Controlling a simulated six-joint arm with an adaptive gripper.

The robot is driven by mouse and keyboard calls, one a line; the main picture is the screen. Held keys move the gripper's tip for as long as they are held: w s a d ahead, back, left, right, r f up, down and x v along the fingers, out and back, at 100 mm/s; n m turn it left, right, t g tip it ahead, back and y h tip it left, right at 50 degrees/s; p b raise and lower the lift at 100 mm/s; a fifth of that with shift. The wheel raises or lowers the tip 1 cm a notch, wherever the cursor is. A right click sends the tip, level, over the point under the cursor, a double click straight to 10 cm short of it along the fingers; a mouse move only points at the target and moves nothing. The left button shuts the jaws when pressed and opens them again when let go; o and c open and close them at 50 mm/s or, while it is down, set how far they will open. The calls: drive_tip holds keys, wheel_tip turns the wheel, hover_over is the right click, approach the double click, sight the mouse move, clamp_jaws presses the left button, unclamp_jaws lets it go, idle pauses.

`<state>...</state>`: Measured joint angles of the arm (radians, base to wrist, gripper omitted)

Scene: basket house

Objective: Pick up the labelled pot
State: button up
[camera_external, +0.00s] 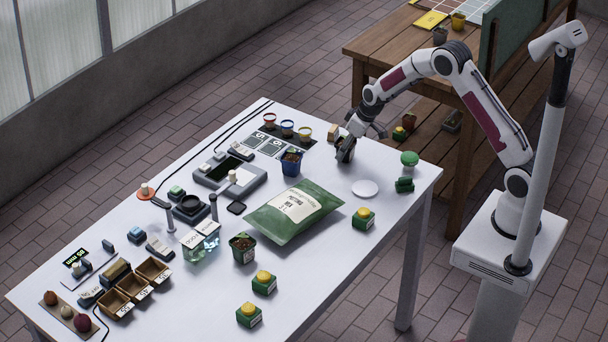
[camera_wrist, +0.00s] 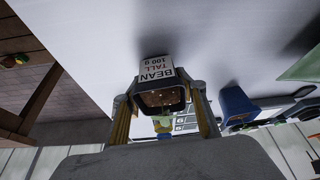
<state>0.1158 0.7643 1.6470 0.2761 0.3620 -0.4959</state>
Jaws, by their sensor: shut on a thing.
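The labelled pot is dark, with brown fill and a white label reading BEAN TALL 100 g; in the wrist view the pot (camera_wrist: 160,99) sits between my fingers with its open top towards the camera. My gripper (camera_wrist: 161,108) is shut on its sides. In the external view my gripper (camera_external: 356,135) reaches down over the far right part of the white table, with the dark pot (camera_external: 345,151) tilted at its tips. The fingers partly hide the pot there, and I cannot tell whether it touches the table.
A blue pot (camera_external: 291,163) stands left of my gripper and also shows in the wrist view (camera_wrist: 238,104). A green bag (camera_external: 293,212) lies in front. A white disc (camera_external: 365,188) and a green-topped item (camera_external: 409,159) are to the right. Three coloured cups (camera_external: 287,128) stand behind.

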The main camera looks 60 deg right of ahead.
drive_tip(key=shift+r, duration=4.95)
drive_tip(key=shift+w+a+r, duration=0.1)
drive_tip(key=shift+r, duration=0.2)
drive_tip(key=shift+a+r, duration=0.1)
drive_tip(key=shift+r, duration=0.2)
drive_tip(key=shift+s+a+r, duration=0.2)
drive_tip(key=shift+s, duration=0.2)
drive_tip(key=s+a+n+g+y, duration=0.2)
drive_tip(key=s+a+n+y, duration=0.1)
drive_tip(key=s+a+n, duration=0.6)
drive_tip(key=s+n, duration=0.2)
drive_tip(key=s, duration=0.2)
drive_tip(key=shift+s+a+f+n+g+y, duration=0.2)
drive_tip(key=shift+f+n+g+y, duration=0.1)
drive_tip(key=shift+n, duration=0.1)
